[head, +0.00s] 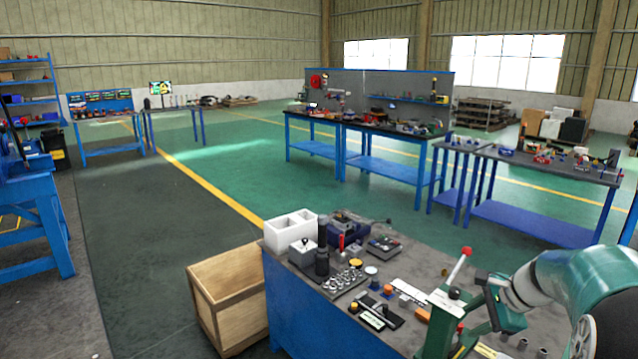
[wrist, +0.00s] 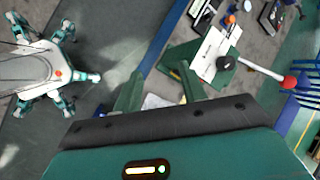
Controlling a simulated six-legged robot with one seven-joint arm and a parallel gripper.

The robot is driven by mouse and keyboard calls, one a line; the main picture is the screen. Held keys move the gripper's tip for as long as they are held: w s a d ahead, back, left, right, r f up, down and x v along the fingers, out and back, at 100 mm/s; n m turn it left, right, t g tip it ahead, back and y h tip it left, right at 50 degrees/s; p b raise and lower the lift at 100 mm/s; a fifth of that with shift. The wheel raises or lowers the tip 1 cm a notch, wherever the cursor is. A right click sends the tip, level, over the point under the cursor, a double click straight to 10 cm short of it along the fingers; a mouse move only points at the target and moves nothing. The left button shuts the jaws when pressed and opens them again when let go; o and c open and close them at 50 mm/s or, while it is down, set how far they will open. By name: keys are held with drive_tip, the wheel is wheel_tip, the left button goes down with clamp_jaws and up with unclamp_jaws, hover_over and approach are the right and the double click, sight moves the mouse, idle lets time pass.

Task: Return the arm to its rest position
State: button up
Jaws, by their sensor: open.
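My gripper (wrist: 158,88) is open in the wrist view, its two green fingers apart with nothing held between them. My arm (head: 560,285) reaches in from the right edge of the head view, low over the near workbench (head: 285,300). In the wrist view, a green device with a white lever and red knob (wrist: 290,82) lies just beyond the right finger. The same lever shows in the head view (head: 458,268), beside my arm's end. Whether the gripper touches the device cannot be told. The fingertips are hard to make out in the head view.
The near bench carries a white bin (head: 291,228), a blue vise (head: 346,228), sockets and small tools. A wooden crate (head: 232,295) stands at its left. Further benches (head: 385,140) stand behind. The green floor between them is clear.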

drive_tip(key=s+a+r+n+h, duration=0.1)
drive_tip(key=s+a+r+n, duration=0.45)
drive_tip(key=a, duration=0.45)
drive_tip(key=s+a+n+h, duration=0.1)
drive_tip(key=s+a+n, duration=0.4)
drive_tip(key=s, duration=0.3)
drive_tip(key=s+a+r+n+h, duration=0.1)
drive_tip(key=s+a+n+h, duration=0.1)
drive_tip(key=s+a+n, duration=0.4)
drive_tip(key=s+n, duration=0.2)
drive_tip(key=s, duration=0.1)
drive_tip(key=shift+s+t, duration=0.2)
drive_tip(key=shift+t, duration=0.1)
